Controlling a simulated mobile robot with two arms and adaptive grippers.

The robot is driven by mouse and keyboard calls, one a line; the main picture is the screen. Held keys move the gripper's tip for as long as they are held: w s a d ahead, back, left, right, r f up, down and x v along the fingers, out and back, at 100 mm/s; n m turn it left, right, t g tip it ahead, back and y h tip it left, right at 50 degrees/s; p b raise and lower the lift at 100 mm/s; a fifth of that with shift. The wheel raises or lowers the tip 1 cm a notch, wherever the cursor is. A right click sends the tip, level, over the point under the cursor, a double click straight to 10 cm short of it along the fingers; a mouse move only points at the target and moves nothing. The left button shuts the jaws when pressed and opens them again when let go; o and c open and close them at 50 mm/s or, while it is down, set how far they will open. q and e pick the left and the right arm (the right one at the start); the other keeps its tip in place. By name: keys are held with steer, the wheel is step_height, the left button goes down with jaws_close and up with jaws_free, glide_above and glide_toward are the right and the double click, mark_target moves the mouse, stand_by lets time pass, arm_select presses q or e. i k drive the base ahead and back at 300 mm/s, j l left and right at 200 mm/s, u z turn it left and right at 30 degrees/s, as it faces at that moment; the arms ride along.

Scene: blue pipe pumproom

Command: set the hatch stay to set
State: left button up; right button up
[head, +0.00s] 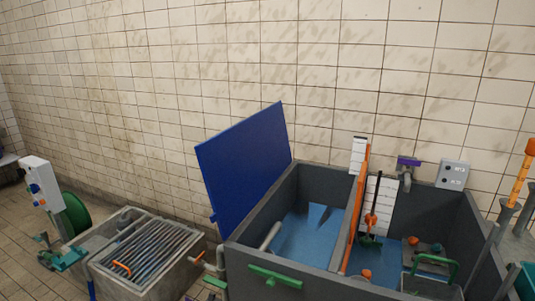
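A blue hatch panel (245,160) stands raised and tilted at the left side of a grey tank (300,275). A pale rod (270,237) slants inside the tank's left end, near the panel's lower edge. It may be the hatch stay, but I cannot tell for certain, nor whether it touches the panel. A small blue piece (213,218) shows at the panel's lower left corner. Neither of my grippers is in view.
Inside the tank are an orange-edged divider (356,210) and a dark green-bladed tool. A green bar (275,276) sits on the front wall. A grated basin (145,250) stands at left, beside a white control box (40,180). A tiled wall closes the back.

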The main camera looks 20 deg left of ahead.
mark_target(272, 276)
steer(key=j+z, duration=0.1)
steer(key=j, duration=0.65)
steer(key=j+z, duration=0.15)
steer(key=j, duration=0.6)
steer(key=j+z, duration=0.1)
steer(key=j, duration=0.65)
steer(key=k+j+z, duration=0.15)
steer(key=j, duration=0.6)
steer(key=j+z, duration=0.1)
steer(key=j, duration=0.6)
